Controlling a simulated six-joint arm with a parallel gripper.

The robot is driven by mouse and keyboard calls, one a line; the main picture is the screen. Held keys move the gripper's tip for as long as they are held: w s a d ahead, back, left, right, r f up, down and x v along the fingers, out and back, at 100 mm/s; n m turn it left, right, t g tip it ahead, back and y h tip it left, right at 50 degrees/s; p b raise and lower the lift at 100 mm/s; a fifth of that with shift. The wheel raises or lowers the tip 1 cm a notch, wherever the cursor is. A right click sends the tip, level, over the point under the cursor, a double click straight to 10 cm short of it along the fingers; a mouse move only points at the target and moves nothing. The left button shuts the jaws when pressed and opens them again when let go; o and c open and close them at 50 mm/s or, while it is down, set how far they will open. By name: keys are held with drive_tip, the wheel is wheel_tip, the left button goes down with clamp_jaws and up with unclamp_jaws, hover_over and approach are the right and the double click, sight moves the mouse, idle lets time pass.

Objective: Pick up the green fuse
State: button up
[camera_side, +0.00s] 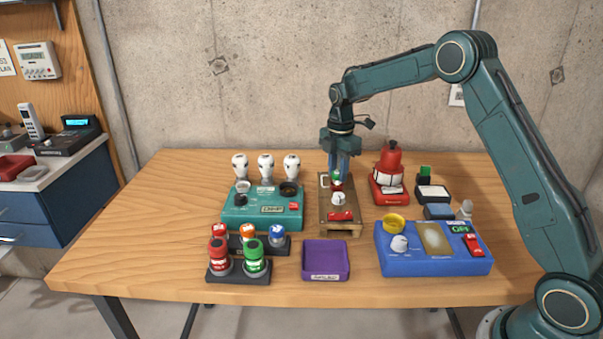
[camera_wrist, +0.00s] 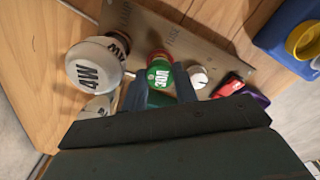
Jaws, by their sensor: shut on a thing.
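The green fuse (camera_wrist: 160,75) has a white label and sits between my gripper's fingers (camera_wrist: 158,92) in the wrist view. A red part (camera_wrist: 157,55) shows at its far end. In the side view my gripper (camera_side: 338,168) points down over the back of a brown panel (camera_side: 345,233), shut on the fuse, of which a little green (camera_side: 336,177) shows below the fingers. Red shows just under it. I cannot tell whether the fuse is still seated in the panel.
The panel also carries a white knob (camera_side: 338,198) and a red switch (camera_side: 341,215). A teal box (camera_side: 262,216) with white bulbs stands left, a red device (camera_side: 390,180) right. A purple tray (camera_side: 326,260), blue box (camera_side: 432,262) and black rack (camera_side: 238,278) with red and green cylinders stand in front.

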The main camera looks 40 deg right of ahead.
sight(335, 174)
wheel_tip(335, 174, up, 19)
idle(0.6)
idle(0.5)
drive_tip(key=s+a+f, duration=1.3)
drive_tip(key=a+f, duration=0.4)
drive_tip(key=shift+s+a+f, duration=0.15)
drive_tip(key=shift+s+a, duration=0.2)
drive_tip(key=shift+s, duration=0.05)
drive_tip(key=shift+f, duration=0.2)
drive_tip(key=shift+f, duration=2.8)
